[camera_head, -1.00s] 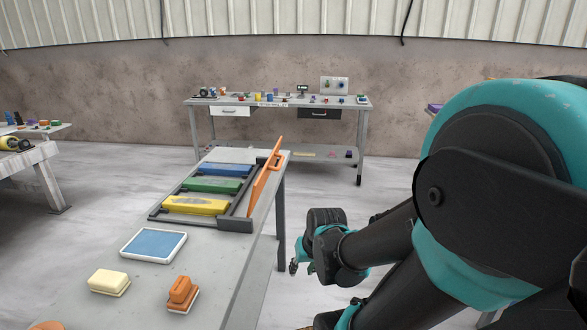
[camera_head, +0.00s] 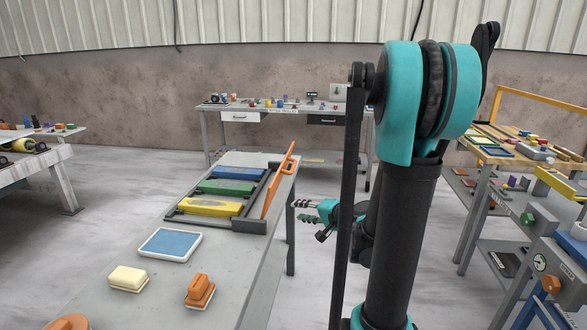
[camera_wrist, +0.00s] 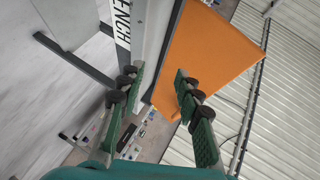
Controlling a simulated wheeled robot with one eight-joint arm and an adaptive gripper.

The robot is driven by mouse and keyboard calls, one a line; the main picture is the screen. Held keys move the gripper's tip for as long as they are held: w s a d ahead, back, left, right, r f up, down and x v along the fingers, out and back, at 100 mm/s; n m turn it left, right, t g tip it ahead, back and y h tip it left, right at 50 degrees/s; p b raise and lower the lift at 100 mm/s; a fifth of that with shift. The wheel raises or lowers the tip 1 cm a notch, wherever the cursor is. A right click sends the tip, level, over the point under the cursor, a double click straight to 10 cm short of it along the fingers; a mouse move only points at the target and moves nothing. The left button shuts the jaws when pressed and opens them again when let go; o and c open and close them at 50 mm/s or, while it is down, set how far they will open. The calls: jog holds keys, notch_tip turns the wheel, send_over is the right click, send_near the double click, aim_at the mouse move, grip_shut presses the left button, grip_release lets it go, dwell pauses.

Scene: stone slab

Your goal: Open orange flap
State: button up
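The orange flap (camera_head: 278,185) stands upright, somewhat tilted, along the right side of a dark rack (camera_head: 254,226) on the grey bench. In the wrist view the flap (camera_wrist: 215,55) is a broad orange panel above and beyond the fingers. My gripper (camera_head: 301,211) is just right of the bench edge, lower than the flap's top, pointing left. In the wrist view my gripper (camera_wrist: 157,80) has its green fingers spread, with nothing held between them. The right finger overlaps the flap in the picture; I cannot tell whether they touch.
The rack holds blue, green and yellow blocks (camera_head: 209,207). A blue-topped tray (camera_head: 170,244), a cream block (camera_head: 128,278) and an orange-handled piece (camera_head: 200,290) lie nearer on the bench. A cluttered workbench (camera_head: 485,155) stands at right. Open floor lies right of the near bench.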

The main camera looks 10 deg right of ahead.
aim_at(293, 165)
jog(key=w+d+r+m+t, duration=0.5)
jog(key=w+d, duration=0.1)
jog(key=d, duration=0.2)
jog(key=x, duration=1.7)
jog(key=shift+w+r, duration=0.2)
jog(key=shift+r, duration=0.2)
jog(key=shift+c, duration=0.3)
grip_shut()
